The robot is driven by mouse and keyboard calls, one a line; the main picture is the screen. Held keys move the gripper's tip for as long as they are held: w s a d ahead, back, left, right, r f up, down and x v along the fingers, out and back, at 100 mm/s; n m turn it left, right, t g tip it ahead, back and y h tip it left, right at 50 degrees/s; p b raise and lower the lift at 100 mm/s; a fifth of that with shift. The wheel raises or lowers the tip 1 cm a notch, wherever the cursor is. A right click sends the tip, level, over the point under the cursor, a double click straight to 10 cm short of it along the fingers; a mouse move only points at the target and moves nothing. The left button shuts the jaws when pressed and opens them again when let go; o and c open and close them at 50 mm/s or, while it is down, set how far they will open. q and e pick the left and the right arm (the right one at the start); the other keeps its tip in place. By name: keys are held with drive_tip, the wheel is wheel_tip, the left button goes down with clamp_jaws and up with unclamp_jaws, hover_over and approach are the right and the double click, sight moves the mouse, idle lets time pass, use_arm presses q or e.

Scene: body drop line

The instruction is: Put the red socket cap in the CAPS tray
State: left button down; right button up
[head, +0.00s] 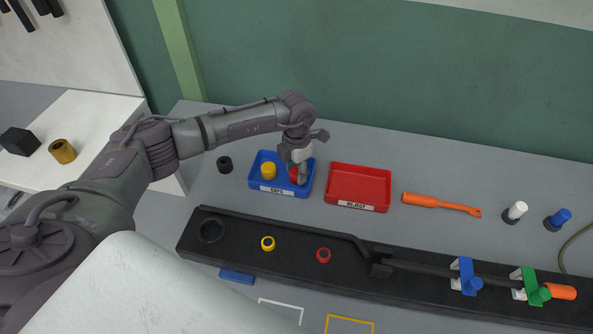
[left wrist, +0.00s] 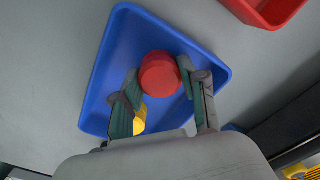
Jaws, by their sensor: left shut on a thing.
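The red socket cap (left wrist: 160,75) is between the fingers of my left gripper (left wrist: 158,85), over or inside the blue CAPS tray. In the head view the cap (head: 294,174) is partly hidden by the left gripper (head: 299,175). The blue CAPS tray (head: 258,185) stands at the back of the bench and also fills the middle of the left wrist view (left wrist: 97,108). A yellow cap (head: 269,171) sits in the tray, left of the red one. I cannot tell whether the red cap touches the tray floor. My right gripper is not in view.
The red REJECT tray (head: 358,205) stands empty right of the CAPS tray. A black ring (head: 224,164) is to its left. In front, a long black fixture (head: 338,272) bears a yellow ring (head: 267,243) and a red ring (head: 323,255). An orange tool (head: 436,204) lies right.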

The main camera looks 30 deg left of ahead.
sight(296, 171)
use_arm(q)
drive_tip(key=c, duration=1)
unclamp_jaws()
drive_tip(key=shift+f, duration=0.15)
drive_tip(key=shift+c, duration=0.2)
drive_tip(key=shift+o, duration=0.7)
wheel_tip(296, 171, up, 12)
drive_tip(key=p, duration=0.8)
drive_tip(key=shift+r, duration=0.25)
